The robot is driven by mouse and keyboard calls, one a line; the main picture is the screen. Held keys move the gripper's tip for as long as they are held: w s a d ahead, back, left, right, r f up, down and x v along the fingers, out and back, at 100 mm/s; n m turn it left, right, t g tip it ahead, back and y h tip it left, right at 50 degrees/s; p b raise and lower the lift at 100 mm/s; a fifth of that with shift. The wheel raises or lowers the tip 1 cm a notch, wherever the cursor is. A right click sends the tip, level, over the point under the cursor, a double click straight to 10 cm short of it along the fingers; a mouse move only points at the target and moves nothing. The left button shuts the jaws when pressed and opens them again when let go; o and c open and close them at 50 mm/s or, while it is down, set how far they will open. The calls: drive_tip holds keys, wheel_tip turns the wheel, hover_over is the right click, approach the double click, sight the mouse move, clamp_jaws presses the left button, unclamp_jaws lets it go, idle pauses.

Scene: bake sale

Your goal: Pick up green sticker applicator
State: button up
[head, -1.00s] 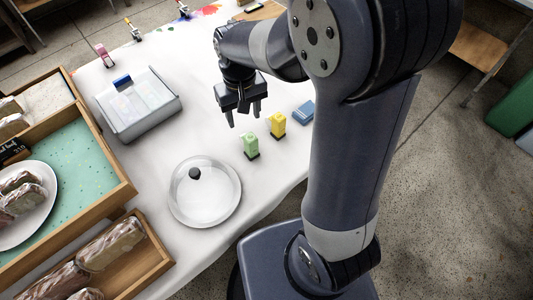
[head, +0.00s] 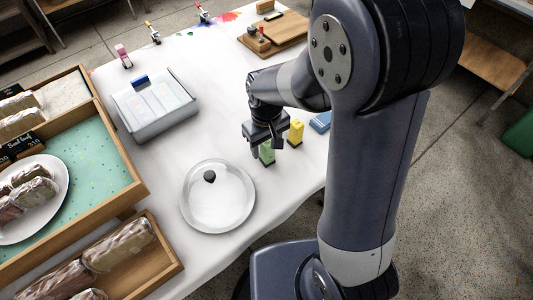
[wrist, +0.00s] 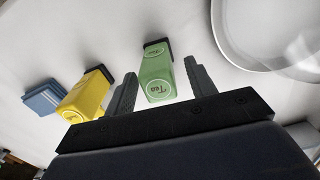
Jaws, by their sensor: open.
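The green sticker applicator (head: 267,152) stands on the white tablecloth, partly hidden by my gripper in the head view. In the wrist view the green applicator (wrist: 156,76) shows round labels and a dark base, and lies between my two fingers. My gripper (head: 266,147) is open around it, one finger on each side. In the wrist view the gripper (wrist: 162,92) shows gaps beside the applicator, the wider one on the right.
A yellow applicator (head: 296,132) stands close beside the green one, with a blue item (head: 321,121) beyond it. A clear dome lid with a black knob (head: 217,198) sits nearby. A lidded box (head: 155,107) and wooden trays (head: 128,262) are to the left.

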wheel_tip(320, 180, down, 2)
drive_tip(key=shift+f, duration=0.25)
drive_tip(key=shift+c, duration=0.5)
drive_tip(key=c, duration=1)
